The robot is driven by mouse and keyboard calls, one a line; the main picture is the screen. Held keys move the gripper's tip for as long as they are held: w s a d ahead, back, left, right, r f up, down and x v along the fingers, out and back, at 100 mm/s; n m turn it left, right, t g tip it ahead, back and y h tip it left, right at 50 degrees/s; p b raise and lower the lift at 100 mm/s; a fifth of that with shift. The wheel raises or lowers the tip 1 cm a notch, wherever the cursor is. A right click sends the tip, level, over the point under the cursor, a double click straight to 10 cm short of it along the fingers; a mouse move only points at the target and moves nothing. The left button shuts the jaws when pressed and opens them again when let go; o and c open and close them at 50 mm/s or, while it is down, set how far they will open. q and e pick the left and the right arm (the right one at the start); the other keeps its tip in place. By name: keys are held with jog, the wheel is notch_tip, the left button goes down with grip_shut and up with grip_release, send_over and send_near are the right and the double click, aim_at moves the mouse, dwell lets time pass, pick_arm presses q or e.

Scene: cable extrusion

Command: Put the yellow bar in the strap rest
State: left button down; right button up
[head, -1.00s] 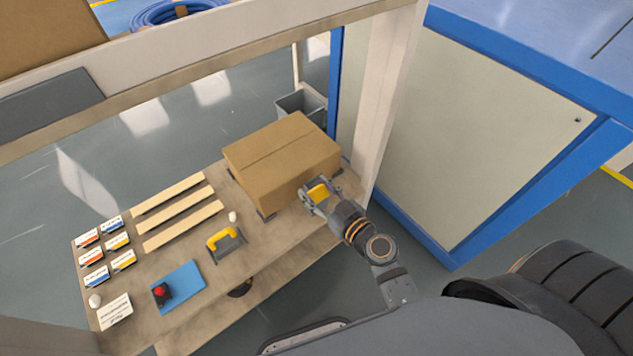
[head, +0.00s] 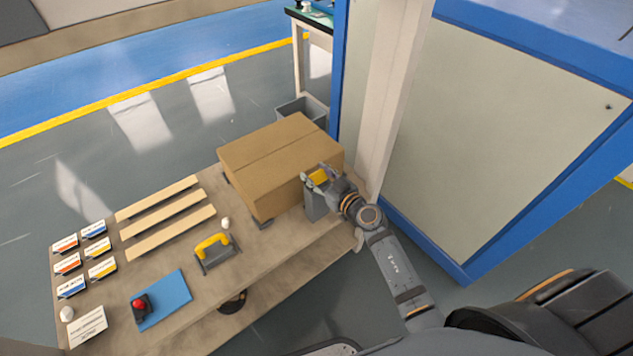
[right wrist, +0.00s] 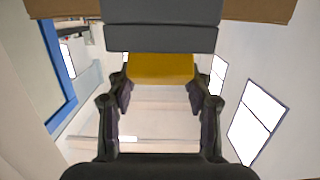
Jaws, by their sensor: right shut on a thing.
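The yellow bar (head: 318,176) is between the fingers of my right gripper (head: 316,178), in front of the cardboard box's right end. In the right wrist view the bar (right wrist: 160,67) spans the gap between both fingertips of the right gripper (right wrist: 160,84). A grey block (head: 316,204), possibly the strap rest, is just below the gripper in the head view. In the right wrist view a grey body (right wrist: 160,38) lies directly against the bar's far edge; whether the bar is seated in it I cannot tell. My left gripper is not in view.
The cardboard box (head: 278,165) stands close beside the right gripper. A yellow-handled grey tool (head: 214,248), wooden slats (head: 165,215), labelled cards (head: 84,262) and a blue mat (head: 172,302) lie to the left on the bench. A pale post (head: 385,110) rises just right.

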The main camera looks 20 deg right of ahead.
jog(key=shift+f+p, duration=0.25)
jog(key=shift+p, duration=0.25)
jog(key=shift+f, duration=0.15)
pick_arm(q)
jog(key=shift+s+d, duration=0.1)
pick_arm(e)
jog(key=shift+f, duration=0.2)
jog(key=o, duration=1.2)
jog(key=shift+o, duration=0.2)
